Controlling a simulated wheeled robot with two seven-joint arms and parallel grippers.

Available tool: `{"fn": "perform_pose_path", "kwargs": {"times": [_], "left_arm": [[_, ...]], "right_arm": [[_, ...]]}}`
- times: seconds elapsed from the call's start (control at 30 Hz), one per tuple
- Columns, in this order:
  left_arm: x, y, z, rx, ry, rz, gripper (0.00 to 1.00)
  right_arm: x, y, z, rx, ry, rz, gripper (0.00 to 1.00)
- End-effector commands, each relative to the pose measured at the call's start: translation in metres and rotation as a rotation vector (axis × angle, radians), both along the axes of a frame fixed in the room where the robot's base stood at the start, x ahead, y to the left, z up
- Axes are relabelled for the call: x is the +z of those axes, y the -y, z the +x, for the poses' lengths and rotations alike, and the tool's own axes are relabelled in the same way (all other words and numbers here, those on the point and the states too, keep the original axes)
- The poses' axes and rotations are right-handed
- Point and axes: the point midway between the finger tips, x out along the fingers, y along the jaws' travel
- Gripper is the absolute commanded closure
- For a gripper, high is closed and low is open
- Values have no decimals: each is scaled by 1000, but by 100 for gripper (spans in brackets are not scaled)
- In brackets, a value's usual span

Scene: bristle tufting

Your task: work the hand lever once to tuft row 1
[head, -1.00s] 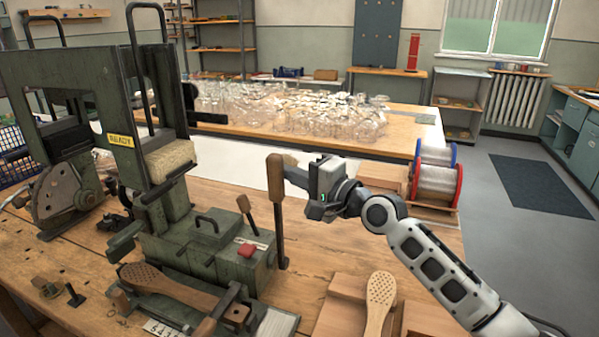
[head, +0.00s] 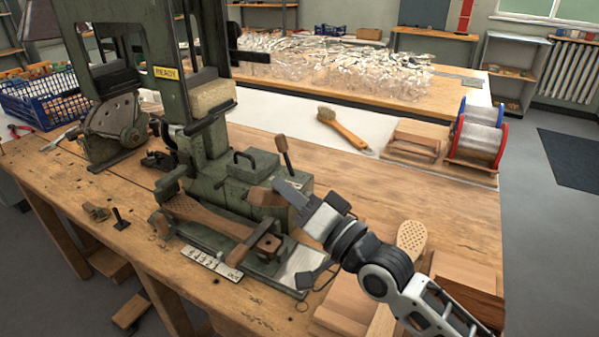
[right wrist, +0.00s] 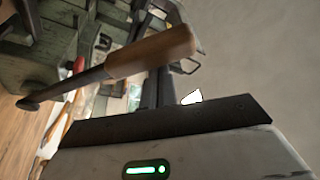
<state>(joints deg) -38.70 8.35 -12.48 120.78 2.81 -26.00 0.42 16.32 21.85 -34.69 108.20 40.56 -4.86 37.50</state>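The green tufting machine (head: 215,150) stands on the bench with a READY sign (head: 166,73). Its hand lever's wooden handle (head: 265,197) is swung down and lies low across the machine's front; it also crosses the right wrist view (right wrist: 152,52). My right gripper (head: 282,187) is against the handle, its fingers (right wrist: 160,88) close together behind it in the wrist view; it looks shut without clasping the handle. A perforated wooden brush body (head: 205,215) lies on the carriage, beside a numbered scale (head: 208,262). My left gripper is out of view.
Wire spools (head: 480,132) and a finished brush (head: 340,128) are farther back. The bench's right middle is clear.

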Motion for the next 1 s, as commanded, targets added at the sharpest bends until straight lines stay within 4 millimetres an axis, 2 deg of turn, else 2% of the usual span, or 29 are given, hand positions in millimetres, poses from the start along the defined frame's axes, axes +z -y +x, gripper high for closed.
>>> {"fn": "perform_pose_path", "kwargs": {"times": [0.1, 0.43, 0.87, 1.0], "left_arm": [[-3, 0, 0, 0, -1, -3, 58], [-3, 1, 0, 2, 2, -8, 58], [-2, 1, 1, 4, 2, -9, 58], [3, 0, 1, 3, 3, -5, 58]], "right_arm": [[-13, -7, -5, 5, -9, -3, 100], [-25, -12, -9, 7, -16, -5, 100], [-27, -11, -8, 6, -20, -7, 100], [-18, -7, -5, 3, -16, -7, 100]]}}
